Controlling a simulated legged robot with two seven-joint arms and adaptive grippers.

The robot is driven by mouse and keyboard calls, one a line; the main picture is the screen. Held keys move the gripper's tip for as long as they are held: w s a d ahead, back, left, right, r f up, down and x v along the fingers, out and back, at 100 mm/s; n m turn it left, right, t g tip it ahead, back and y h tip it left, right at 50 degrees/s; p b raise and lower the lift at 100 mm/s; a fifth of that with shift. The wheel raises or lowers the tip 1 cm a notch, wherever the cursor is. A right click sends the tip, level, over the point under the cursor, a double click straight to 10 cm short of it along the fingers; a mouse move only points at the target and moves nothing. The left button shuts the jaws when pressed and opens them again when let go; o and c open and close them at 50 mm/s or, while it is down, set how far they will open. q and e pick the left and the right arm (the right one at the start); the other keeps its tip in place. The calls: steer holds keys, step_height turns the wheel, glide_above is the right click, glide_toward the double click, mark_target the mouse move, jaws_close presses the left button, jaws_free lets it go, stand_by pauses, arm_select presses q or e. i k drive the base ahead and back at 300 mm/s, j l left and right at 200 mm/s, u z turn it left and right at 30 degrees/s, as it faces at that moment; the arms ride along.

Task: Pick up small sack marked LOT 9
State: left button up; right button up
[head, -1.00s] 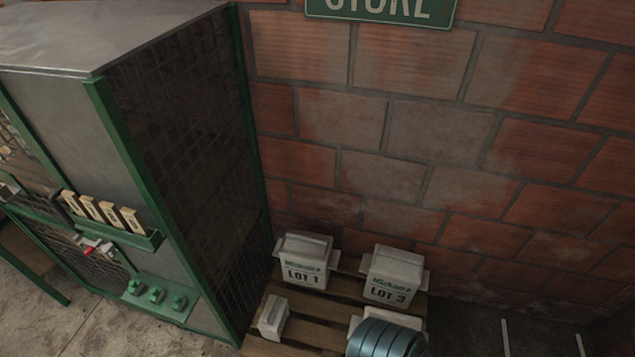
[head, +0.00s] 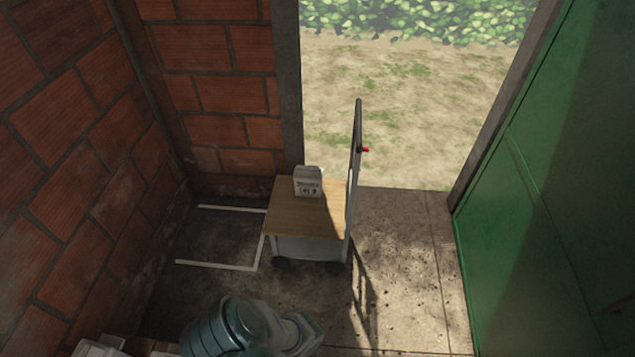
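A small whitish sack (head: 308,182) stands upright on the wooden top of a cart (head: 290,222), near its back edge. Its dark printing is small and looks like LOT 9. Part of one of my own arms, with a blue-grey rounded joint, shows at the bottom, well in front of the cart. Neither of my grippers is in view, and nothing touches the sack.
The cart has a tall upright handle frame (head: 355,170) with a red part on its right side. White floor lines (head: 217,265) lie left of it. A doorway opens behind, with a green door (head: 540,190) at right. Pale sacks (head: 98,347) show at bottom left. Concrete floor right of the cart is clear.

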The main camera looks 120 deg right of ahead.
mark_target(308, 180)
steer(key=z, duration=3.9)
steer(key=l+z, duration=0.1)
steer(key=i+l+z, duration=0.15)
steer(key=i+z, duration=0.2)
steer(key=i, duration=0.2)
steer(key=i+z, duration=0.3)
steer(key=i, duration=0.25)
